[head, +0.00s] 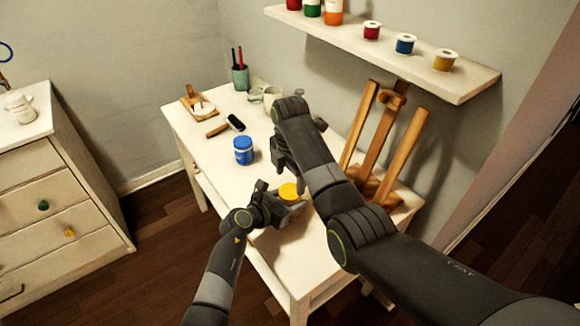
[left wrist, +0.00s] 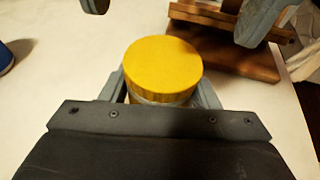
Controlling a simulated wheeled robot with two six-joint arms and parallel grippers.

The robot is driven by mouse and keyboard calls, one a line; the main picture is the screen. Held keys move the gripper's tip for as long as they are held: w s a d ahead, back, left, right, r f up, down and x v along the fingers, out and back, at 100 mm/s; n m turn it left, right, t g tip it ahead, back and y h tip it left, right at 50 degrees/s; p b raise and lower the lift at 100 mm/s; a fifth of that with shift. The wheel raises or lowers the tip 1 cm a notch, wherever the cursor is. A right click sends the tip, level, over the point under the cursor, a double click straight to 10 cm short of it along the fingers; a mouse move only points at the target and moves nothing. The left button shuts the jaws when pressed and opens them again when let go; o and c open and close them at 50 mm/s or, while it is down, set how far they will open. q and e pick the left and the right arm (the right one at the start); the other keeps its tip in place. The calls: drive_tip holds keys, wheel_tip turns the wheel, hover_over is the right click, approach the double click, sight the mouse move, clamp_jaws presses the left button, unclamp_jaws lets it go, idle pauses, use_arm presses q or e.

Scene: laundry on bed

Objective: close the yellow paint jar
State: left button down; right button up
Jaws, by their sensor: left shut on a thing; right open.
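The yellow paint jar with its yellow lid (head: 289,191) stands near the front edge of the white table. In the left wrist view the round yellow lid (left wrist: 162,66) sits on top of the jar, with a pale strip of jar body below it. I cannot tell how tightly it sits. My left gripper (head: 284,208) is shut around the jar body below the lid. My right gripper (head: 287,163) is open and empty, above and behind the jar. Its fingers (left wrist: 258,18) show at the top right of the left wrist view, apart from the lid.
A blue jar (head: 243,151) stands left of my right gripper. A brush (head: 225,126), a pen cup (head: 240,76) and mugs (head: 271,96) are farther back. A wooden easel (head: 376,140) stands at the right. A wall shelf (head: 400,57) with paint jars hangs above.

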sight(290, 191)
drive_tip(key=shift+f, duration=2.15)
drive_tip(key=c, duration=1)
drive_tip(key=o, duration=1)
drive_tip(key=shift+o, duration=0.2)
drive_tip(key=shift+r, duration=0.15)
drive_tip(key=shift+r, duration=2.15)
drive_tip(key=shift+o, duration=0.3)
